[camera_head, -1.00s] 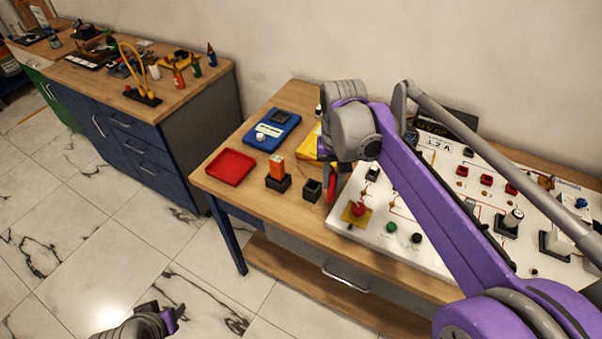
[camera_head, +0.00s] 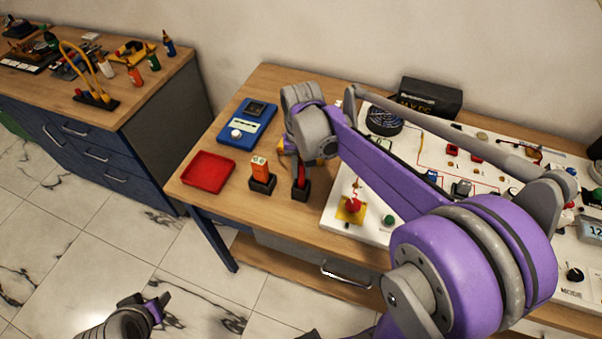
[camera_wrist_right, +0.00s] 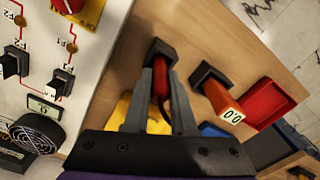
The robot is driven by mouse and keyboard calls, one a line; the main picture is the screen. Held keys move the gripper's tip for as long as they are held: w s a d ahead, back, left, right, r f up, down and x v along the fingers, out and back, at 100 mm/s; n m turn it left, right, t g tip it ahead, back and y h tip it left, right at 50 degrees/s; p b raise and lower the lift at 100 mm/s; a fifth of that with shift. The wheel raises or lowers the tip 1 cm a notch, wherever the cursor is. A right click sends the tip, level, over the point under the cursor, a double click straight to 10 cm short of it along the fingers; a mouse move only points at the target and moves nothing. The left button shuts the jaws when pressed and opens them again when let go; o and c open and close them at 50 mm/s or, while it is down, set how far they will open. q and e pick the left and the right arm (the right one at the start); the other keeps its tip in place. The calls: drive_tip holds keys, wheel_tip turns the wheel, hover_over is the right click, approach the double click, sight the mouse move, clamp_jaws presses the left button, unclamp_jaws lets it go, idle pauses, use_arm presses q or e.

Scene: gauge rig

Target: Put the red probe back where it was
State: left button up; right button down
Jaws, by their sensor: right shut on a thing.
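My right gripper (camera_head: 302,166) is shut on the red probe (camera_head: 301,178) at the small black square holder (camera_head: 300,194). In the right wrist view the red probe (camera_wrist_right: 161,86) stands between the two fingers (camera_wrist_right: 162,74), in line with the black holder (camera_wrist_right: 160,50). Its lower end meets the holder's opening; how deep it sits is hidden. The probe's upper part is hidden by the gripper in the head view. My left gripper (camera_head: 157,307) is low at the bottom left, away from the table, and its jaw state is unclear.
An orange block (camera_head: 260,167) stands in a second black holder (camera_head: 262,184) just left. A red tray (camera_head: 208,171) and a blue meter (camera_head: 247,123) lie further left. A yellow item (camera_wrist_right: 122,108) is beside the fingers. The white panel (camera_head: 331,211) is close on the right.

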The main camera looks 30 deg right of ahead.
drive_tip(key=shift+f, duration=1)
drive_tip(key=shift+f, duration=0.15)
drive_tip(key=c, duration=0.7)
unclamp_jaws()
drive_tip(key=shift+c, duration=0.2)
